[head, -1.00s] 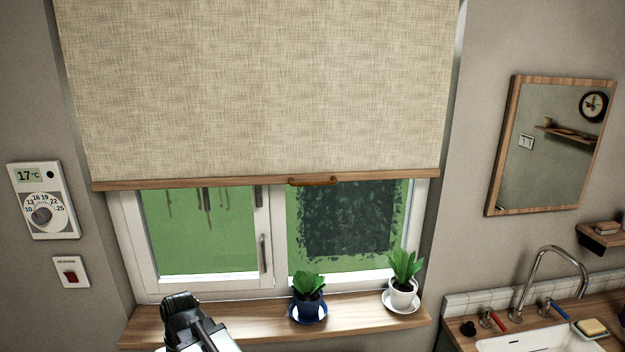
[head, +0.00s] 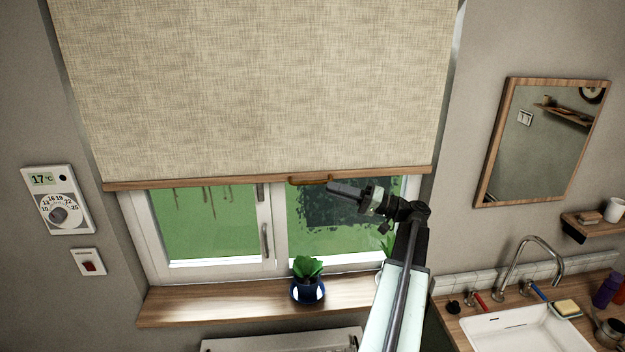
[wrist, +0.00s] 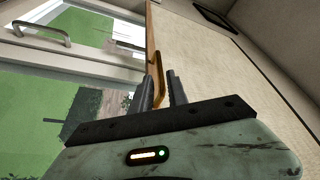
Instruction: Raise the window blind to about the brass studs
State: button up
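The beige window blind (head: 250,90) hangs over the upper part of the window, with its wooden bottom bar (head: 200,182) a little above the middle of the panes. A brass-brown pull handle (head: 300,180) sits at the bar's middle; it also shows in the wrist view (wrist: 159,86). My gripper (head: 331,187) is at the handle's right end. In the wrist view, its two fingers (wrist: 163,90) stand apart on either side of the handle, and I cannot tell whether they touch it. I see no brass studs in these views.
A plant in a blue pot (head: 307,285) stands on the wooden sill (head: 200,303); another plant is mostly hidden behind my arm. A thermostat (head: 58,200) is at left. A mirror (head: 541,140), tap (head: 530,255) and sink (head: 500,330) are at right.

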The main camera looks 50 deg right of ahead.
aim_at(311, 182)
jog(key=p+x, duration=0.1)
jog(key=x, duration=0.6)
jog(key=shift+w+a+r, duration=0.1)
jog(key=shift+w+a, duration=0.15)
grip_shut()
dwell(1.1)
